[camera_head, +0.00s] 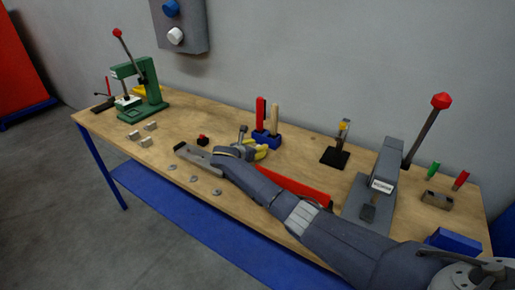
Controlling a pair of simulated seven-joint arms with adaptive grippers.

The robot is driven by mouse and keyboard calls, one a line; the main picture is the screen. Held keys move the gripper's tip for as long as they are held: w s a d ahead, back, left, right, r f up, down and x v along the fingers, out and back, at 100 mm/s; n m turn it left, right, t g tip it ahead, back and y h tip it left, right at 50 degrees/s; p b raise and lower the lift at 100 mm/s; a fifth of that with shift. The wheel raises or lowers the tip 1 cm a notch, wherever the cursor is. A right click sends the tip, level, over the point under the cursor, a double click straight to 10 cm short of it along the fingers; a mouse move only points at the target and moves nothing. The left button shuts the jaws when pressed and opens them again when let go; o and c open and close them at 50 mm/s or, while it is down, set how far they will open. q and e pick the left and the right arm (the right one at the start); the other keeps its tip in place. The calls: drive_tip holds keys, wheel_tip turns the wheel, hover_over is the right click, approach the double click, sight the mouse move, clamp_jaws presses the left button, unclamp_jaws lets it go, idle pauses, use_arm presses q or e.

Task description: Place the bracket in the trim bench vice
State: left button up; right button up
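My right arm reaches in from the lower right, and its end, with the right gripper (228,158), is low over the middle of the bench. The fingers are too small and overlapped to tell whether they are open or shut. A flat grey piece (194,153) lies just left of the arm's end; I cannot tell whether it is the bracket or part of a fixture. A grey device with an upright handle (242,134) and yellow parts (261,152) stands behind the arm's end, partly hidden; it may be the trim bench vice. My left gripper is out of view.
The wooden bench (110,122) holds a green press (140,90) at left and a grey lever press (383,182) at right. Several small blocks and discs lie front left. A red bar (295,187) lies beside my arm. A blue holder (267,138) and black stand (335,157) are behind.

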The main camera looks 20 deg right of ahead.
drive_tip(key=shift+r, duration=0.2)
drive_tip(key=shift+s+a, duration=0.15)
drive_tip(key=shift+a, duration=0.15)
drive_tip(key=v, duration=0.9)
drive_tip(key=shift+s+a+r, duration=0.1)
drive_tip(key=shift+r, duration=0.05)
drive_tip(key=shift+o, duration=0.7)
drive_tip(key=shift+v, duration=1)
